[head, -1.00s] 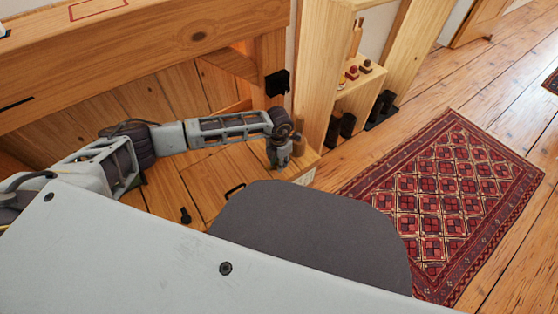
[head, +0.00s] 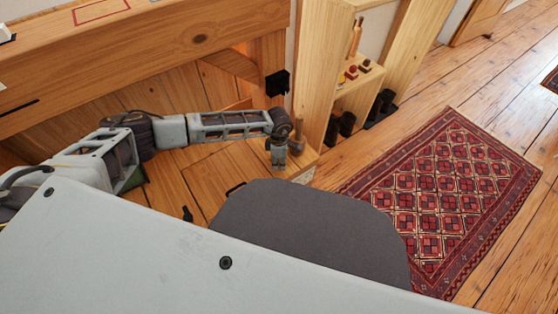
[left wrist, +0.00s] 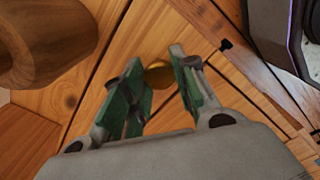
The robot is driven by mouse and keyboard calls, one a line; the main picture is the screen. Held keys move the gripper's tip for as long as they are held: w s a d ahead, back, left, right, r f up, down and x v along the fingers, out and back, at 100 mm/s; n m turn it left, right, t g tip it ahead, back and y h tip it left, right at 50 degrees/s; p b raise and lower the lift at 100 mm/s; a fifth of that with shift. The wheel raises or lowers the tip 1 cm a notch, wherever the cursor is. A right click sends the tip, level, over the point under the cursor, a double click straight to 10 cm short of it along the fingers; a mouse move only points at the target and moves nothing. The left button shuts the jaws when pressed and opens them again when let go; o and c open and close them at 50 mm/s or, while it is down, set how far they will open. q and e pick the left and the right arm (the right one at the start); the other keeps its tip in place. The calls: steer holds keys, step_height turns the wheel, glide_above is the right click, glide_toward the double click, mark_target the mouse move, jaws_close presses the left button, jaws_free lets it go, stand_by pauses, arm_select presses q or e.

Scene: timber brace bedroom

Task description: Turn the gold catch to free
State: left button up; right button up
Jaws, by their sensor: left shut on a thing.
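The gold catch (left wrist: 158,76) shows as a small round gold piece in the left wrist view, low on the wooden boards between the green-padded fingers. My left gripper (left wrist: 160,92) is shut on it, with a finger on either side. Part of the catch is hidden by the fingers, so I cannot tell which way it is turned. In the head view my left gripper (head: 278,158) points down at the far right corner of the wooden hatch area. The catch itself does not show there. My right gripper is not in view.
A turned wooden post (left wrist: 48,38) stands close to the left gripper. A black handle (head: 236,188) and a black fitting (head: 187,214) lie on the boards. A wooden shelf (head: 358,85) stands beyond. A red rug (head: 445,200) lies on open floor to the right.

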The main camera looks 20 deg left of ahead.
mark_target(279, 163)
arm_select(q)
steer(key=shift+m, duration=0.9)
steer(key=o, duration=1.1)
steer(key=shift+c, duration=0.2)
steer(key=shift+r, duration=0.1)
step_height(279, 163, up, 12)
stand_by(0.4)
